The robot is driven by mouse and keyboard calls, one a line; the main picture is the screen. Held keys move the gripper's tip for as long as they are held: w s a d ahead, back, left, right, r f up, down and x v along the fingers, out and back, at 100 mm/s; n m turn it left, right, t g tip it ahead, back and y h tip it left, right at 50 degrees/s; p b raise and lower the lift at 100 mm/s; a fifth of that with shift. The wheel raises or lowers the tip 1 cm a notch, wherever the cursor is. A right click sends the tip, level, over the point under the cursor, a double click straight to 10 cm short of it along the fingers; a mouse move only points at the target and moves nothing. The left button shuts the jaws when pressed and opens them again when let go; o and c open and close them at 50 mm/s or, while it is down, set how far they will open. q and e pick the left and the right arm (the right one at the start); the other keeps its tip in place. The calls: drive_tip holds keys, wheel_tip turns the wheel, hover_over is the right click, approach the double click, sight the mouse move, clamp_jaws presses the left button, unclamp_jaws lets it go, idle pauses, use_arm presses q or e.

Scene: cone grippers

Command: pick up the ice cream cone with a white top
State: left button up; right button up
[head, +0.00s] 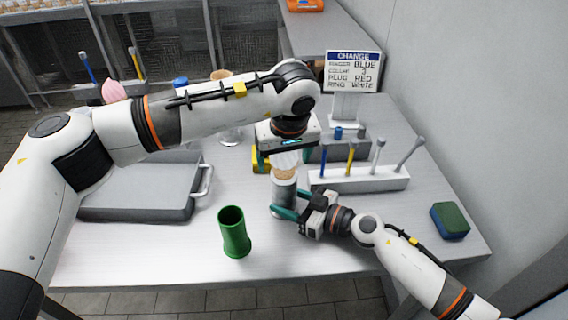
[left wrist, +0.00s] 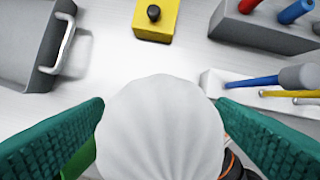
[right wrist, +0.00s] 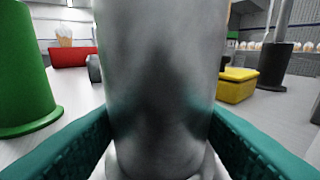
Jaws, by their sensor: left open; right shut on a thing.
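The cone's white top (head: 286,158) shows just below my left gripper (head: 281,152), with a bit of tan cone (head: 285,173) under it. The cone stands in a grey metal cylinder (head: 284,196) on the table. In the left wrist view the ribbed white top (left wrist: 160,130) lies between the two green fingers, which are spread apart on either side; I cannot tell whether they touch it. My right gripper (head: 285,206) is shut on the grey cylinder from the right. In the right wrist view the cylinder (right wrist: 160,80) fills the space between the fingers.
A green cup (head: 234,232) stands left of the cylinder. A grey tray (head: 138,192) with a handle lies at left. A white rack (head: 358,179) with coloured sticks, a sign (head: 352,72) and a yellow block with a black knob (left wrist: 153,20) are behind. A sponge (head: 450,221) lies at right.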

use_arm(q)
drive_tip(key=c, duration=0.8)
drive_tip(key=shift+r, duration=0.1)
wheel_tip(320, 180, up, 10)
drive_tip(key=shift+f, duration=0.1)
use_arm(e)
drive_tip(key=o, duration=0.8)
drive_tip(key=shift+o, duration=0.2)
drive_tip(key=shift+d, duration=0.1)
